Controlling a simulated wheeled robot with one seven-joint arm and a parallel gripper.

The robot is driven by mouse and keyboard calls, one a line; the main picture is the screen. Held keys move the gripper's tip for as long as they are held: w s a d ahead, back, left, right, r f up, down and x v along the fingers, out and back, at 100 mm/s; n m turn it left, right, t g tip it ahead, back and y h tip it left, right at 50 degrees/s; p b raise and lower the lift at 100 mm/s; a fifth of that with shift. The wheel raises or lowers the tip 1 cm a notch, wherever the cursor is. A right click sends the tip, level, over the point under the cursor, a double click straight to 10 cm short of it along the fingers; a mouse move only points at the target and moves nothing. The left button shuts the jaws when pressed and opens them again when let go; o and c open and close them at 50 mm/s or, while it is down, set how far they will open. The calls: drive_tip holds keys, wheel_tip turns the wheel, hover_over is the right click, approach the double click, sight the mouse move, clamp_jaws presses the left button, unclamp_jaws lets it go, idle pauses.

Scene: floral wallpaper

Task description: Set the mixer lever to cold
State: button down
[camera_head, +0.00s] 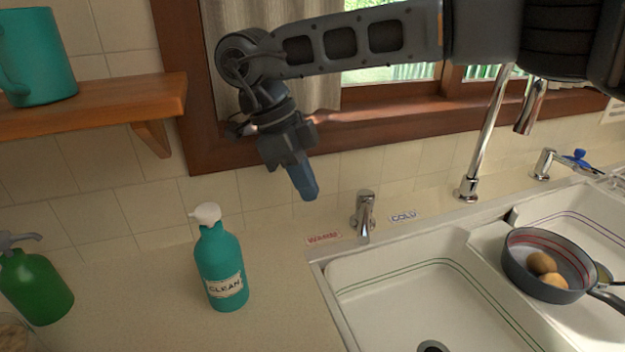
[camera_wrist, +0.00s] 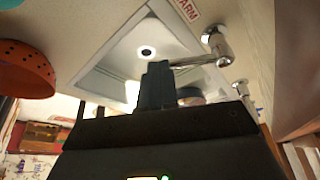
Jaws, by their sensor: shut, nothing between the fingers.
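The chrome mixer lever (camera_head: 364,216) stands on the counter at the back edge of the sink. Its handle points forward over the basin, between the red WARM label (camera_head: 323,238) on its left and the COLD label (camera_head: 403,216) on its right. My gripper (camera_head: 309,195) is shut and empty, pointing down, above and to the left of the lever, on the warm side. In the wrist view my shut fingers (camera_wrist: 157,70) are beside the tip of the lever (camera_wrist: 211,55); the WARM label (camera_wrist: 187,9) shows there too. The head view shows a gap between fingers and lever.
A teal soap bottle (camera_head: 221,265) stands on the counter left of the sink (camera_head: 345,285). A tall chrome spout (camera_head: 487,135) rises right of the lever. A pan (camera_head: 530,272) sits on the sink divider. A wooden shelf (camera_head: 95,108) juts out at upper left.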

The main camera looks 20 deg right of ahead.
sight(365, 215)
drive_tip(key=s+d+f+p, duration=0.2)
drive_tip(key=s+d+f, duration=0.1)
drive_tip(key=d+f, duration=0.2)
drive_tip(key=shift+p+x, duration=0.3)
drive_tip(key=shift+x, duration=0.65)
drive_tip(key=shift+d, duration=0.2)
